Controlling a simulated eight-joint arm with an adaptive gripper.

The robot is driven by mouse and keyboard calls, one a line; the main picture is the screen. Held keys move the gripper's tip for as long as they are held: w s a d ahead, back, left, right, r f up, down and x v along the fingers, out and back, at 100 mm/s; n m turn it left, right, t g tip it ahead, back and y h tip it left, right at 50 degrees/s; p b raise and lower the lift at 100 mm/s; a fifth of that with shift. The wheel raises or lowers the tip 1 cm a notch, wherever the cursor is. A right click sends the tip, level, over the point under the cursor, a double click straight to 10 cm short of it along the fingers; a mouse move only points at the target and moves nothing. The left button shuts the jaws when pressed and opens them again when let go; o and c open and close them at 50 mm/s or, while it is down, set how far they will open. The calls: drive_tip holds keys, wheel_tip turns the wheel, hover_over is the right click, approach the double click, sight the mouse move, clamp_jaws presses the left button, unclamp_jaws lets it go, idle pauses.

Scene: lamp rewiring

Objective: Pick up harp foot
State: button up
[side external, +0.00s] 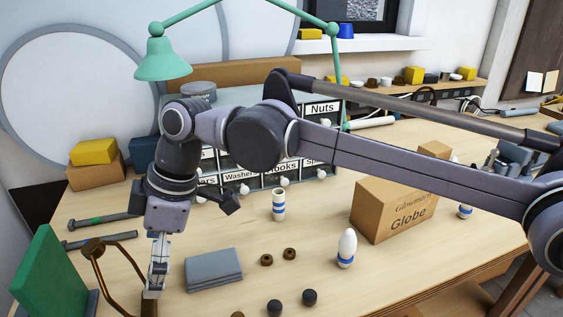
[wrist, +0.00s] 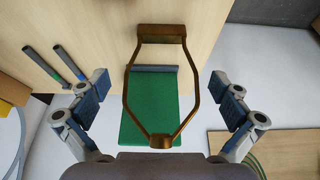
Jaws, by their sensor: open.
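The bronze harp is a loop frame with a block-like foot (wrist: 161,34) at the top of the wrist view and a round end near the bottom. In the side external view the harp's round end (side external: 93,247) is raised at lower left and its foot (side external: 150,307) is low, partly cut off by the frame edge. My gripper (wrist: 160,88) is open, with one finger on each side of the harp loop and clear gaps to both. In the side external view my gripper (side external: 157,265) points down just above the foot. Nothing is held.
A green panel (side external: 48,272) stands left of the harp. Two dark tools (side external: 98,222) lie behind it. A grey box (side external: 214,270), several small dark and brown caps and a carton marked Globe (side external: 400,212) are to the right. Labelled drawers (side external: 270,165) stand behind.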

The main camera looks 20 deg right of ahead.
hover_over(148, 308)
drive_tip(key=d, duration=0.2)
drive_tip(key=f, duration=0.5)
drive_tip(key=shift+w+a+f, duration=0.1)
drive_tip(key=shift+a+f, duration=0.05)
drive_tip(key=shift+a, duration=0.05)
drive_tip(key=shift+d+x, duration=0.2)
drive_tip(key=shift+x, duration=1.1)
drive_tip(key=shift+d+x, duration=0.15)
drive_tip(key=shift+x, duration=1.15)
drive_tip(key=shift+f, duration=0.1)
drive_tip(key=c, duration=1.6)
